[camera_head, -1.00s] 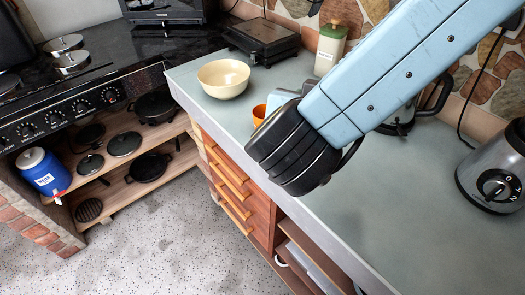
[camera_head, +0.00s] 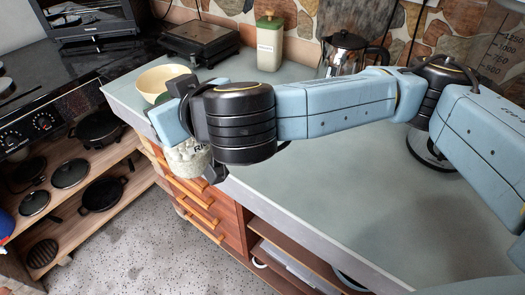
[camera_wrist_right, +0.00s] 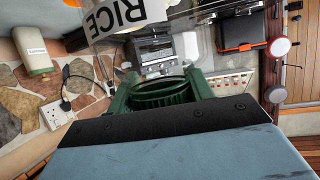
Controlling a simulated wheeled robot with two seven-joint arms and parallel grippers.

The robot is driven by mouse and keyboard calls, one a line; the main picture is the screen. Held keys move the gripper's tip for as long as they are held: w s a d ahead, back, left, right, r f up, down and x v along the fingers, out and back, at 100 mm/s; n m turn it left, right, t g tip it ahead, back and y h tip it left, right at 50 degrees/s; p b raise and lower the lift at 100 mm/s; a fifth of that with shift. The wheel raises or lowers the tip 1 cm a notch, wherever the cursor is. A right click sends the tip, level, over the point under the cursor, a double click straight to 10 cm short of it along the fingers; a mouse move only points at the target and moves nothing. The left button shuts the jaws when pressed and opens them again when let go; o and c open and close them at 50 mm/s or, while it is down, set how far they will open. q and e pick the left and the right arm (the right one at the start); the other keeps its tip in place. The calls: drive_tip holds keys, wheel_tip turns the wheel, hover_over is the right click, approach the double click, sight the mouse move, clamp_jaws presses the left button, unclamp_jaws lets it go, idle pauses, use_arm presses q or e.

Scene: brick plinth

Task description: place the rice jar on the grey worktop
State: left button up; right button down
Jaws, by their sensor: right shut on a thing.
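The rice jar (camera_head: 188,160) is clear, with pale contents and a label partly reading "RI" in the head view. My right gripper (camera_head: 200,158) is shut on it, and my own wrist hides part of it. In the right wrist view the "RICE" label (camera_wrist_right: 117,14) is at the top, and a green ring-shaped lid (camera_wrist_right: 160,92) lies close in front of the gripper. The jar appears at the front left edge of the grey worktop (camera_head: 310,185); I cannot tell how high it is. My left gripper is not in view.
A cream bowl (camera_head: 158,80) stands on the worktop just behind the jar. A black grill (camera_head: 198,42), a green-lidded canister (camera_head: 270,42) and a glass kettle (camera_head: 350,55) stand at the back. The middle and front right of the worktop are clear.

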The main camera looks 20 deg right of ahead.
drive_tip(key=w+d+f+b, duration=0.1)
drive_tip(key=w+d, duration=0.4)
drive_tip(key=d, duration=0.4)
drive_tip(key=w+d+f+b, duration=0.1)
drive_tip(key=w+d, duration=0.4)
drive_tip(key=d, duration=0.3)
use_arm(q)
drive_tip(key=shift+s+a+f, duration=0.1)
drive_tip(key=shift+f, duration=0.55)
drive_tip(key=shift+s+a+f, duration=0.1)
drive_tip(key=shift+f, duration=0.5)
use_arm(e)
wheel_tip(320, 180, down, 10)
drive_tip(key=d, duration=0.1)
drive_tip(key=shift+m+h, duration=0.3)
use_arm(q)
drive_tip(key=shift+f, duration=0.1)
use_arm(e)
drive_tip(key=shift+f+b, duration=0.1)
drive_tip(key=shift+b, duration=0.2)
drive_tip(key=c, duration=0.8)
unclamp_jaws()
drive_tip(key=shift+f+t, duration=0.1)
drive_tip(key=shift+t, duration=0.2)
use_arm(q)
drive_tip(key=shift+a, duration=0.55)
use_arm(e)
drive_tip(key=shift+o, duration=1)
